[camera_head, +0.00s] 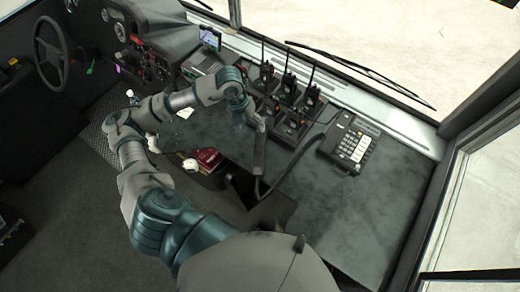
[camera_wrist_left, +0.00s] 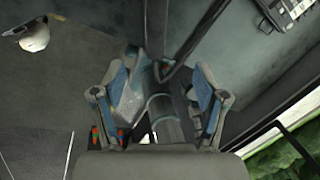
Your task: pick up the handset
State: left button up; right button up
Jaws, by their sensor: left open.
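The black handset (camera_head: 259,150) shows in the head view as a long dark shape left of the phone base (camera_head: 346,142), with a dark cord running from near its lower end toward the base. My left gripper (camera_head: 254,118) is at the handset's upper end. I cannot tell whether they touch. In the left wrist view my left gripper (camera_wrist_left: 162,95) has its two fingers spread apart. A dark bar runs from the top of that view down between the fingers, and I cannot tell whether it is the handset. My right gripper is not in view.
Several radios with antennas (camera_head: 287,85) stand in chargers behind the gripper. The grey desk (camera_head: 380,205) is clear to the right and in front of the phone base. Red books (camera_head: 208,158) lie below the desk edge. A steering wheel (camera_head: 51,53) is at far left.

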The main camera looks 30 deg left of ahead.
pick_arm(q)
send_near(259, 147)
jog(key=x, duration=0.3)
jog(key=s+x, duration=0.1)
jog(key=x, duration=0.1)
jog(key=shift+d+p, duration=0.2)
jog(key=shift+p, duration=0.15)
jog(key=shift+w+a+p+x, duration=0.1)
jog(key=shift+w+x, duration=0.05)
jog(key=shift+x, duration=0.75)
jog(key=shift+w+a+p+x, duration=0.1)
jog(key=shift+w+x, duration=0.05)
jog(key=shift+x, duration=0.8)
jog(key=shift+w+p+x, duration=0.1)
jog(key=shift+w+x, duration=0.05)
jog(key=shift+x, duration=0.75)
jog(key=c, duration=1.4)
jog(key=shift+r, duration=0.1)
